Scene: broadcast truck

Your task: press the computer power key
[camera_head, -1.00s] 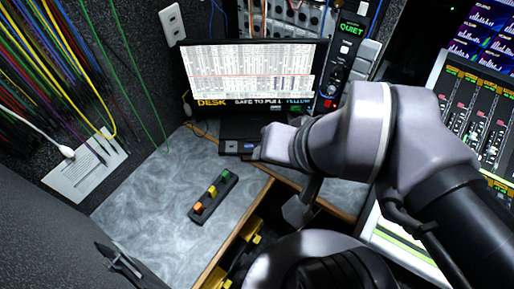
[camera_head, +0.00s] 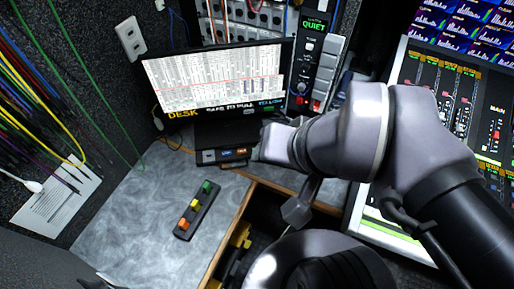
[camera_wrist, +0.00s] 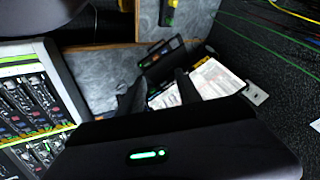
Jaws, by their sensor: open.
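A low black box (camera_head: 207,157) sits under the monitor on the grey desk, with small blue and orange keys (camera_head: 235,152) on its front. It also shows in the wrist view (camera_wrist: 163,55), beyond my fingers. I cannot tell which key is the computer power key; the labels are too small to read. My gripper (camera_wrist: 160,93) is open and empty, its two dark fingers pointing toward the monitor and box, apart from the keys as far as I can see. In the head view, my arm's wrist is just right of the box and the fingers cannot be made out.
The lit monitor (camera_head: 215,80) stands behind the box. A strip of coloured buttons (camera_head: 197,210) lies on the desk (camera_head: 130,215). A panel marked QUIET (camera_head: 312,65) and a mixing console (camera_head: 450,90) are at right. Cables hang at left. The desk's left part is clear.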

